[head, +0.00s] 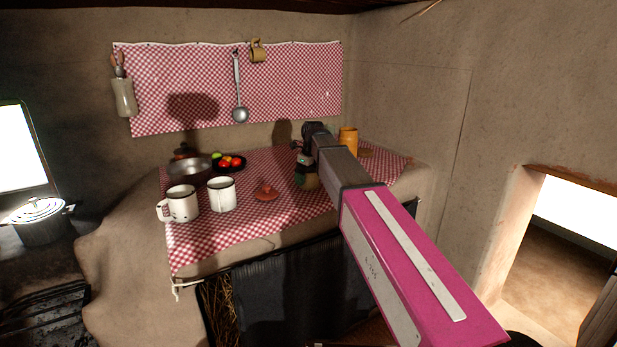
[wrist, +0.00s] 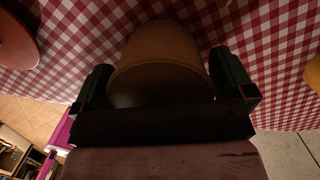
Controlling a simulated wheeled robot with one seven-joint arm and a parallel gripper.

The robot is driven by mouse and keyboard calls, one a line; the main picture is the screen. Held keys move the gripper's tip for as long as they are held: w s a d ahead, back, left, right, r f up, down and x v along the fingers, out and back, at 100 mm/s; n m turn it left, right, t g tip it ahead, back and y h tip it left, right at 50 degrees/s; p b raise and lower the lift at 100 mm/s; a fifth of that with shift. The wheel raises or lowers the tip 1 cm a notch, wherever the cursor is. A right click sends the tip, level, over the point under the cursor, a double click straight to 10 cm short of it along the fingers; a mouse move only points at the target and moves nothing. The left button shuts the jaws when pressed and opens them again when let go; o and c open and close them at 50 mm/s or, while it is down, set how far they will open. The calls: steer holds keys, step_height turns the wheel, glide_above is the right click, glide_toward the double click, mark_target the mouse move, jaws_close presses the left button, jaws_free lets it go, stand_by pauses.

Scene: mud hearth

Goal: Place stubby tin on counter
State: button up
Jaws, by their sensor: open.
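The stubby tin (wrist: 158,48) is a short brownish cylinder, seen in the wrist view between the two dark fingers of my gripper (wrist: 160,66). The fingers are open, one on each side of it. In the head view my gripper (head: 306,176) is low over the counter, and a small tan part of the tin (head: 312,182) shows beside it. The tin appears to stand on the red-and-white checked cloth of the counter (head: 240,236); its base is partly hidden. My arm hides some of the counter behind.
An orange canister (head: 348,138) stands behind my gripper to the right. A small red-brown dish (head: 265,194) lies to the left, with two white mugs (head: 182,204) (head: 221,195), a metal pan (head: 189,170) and a dark plate of fruit (head: 237,165) farther left. The front middle cloth is clear.

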step_height(320, 180, up, 12)
steer(key=d, duration=0.1)
steer(key=shift+s, duration=0.4)
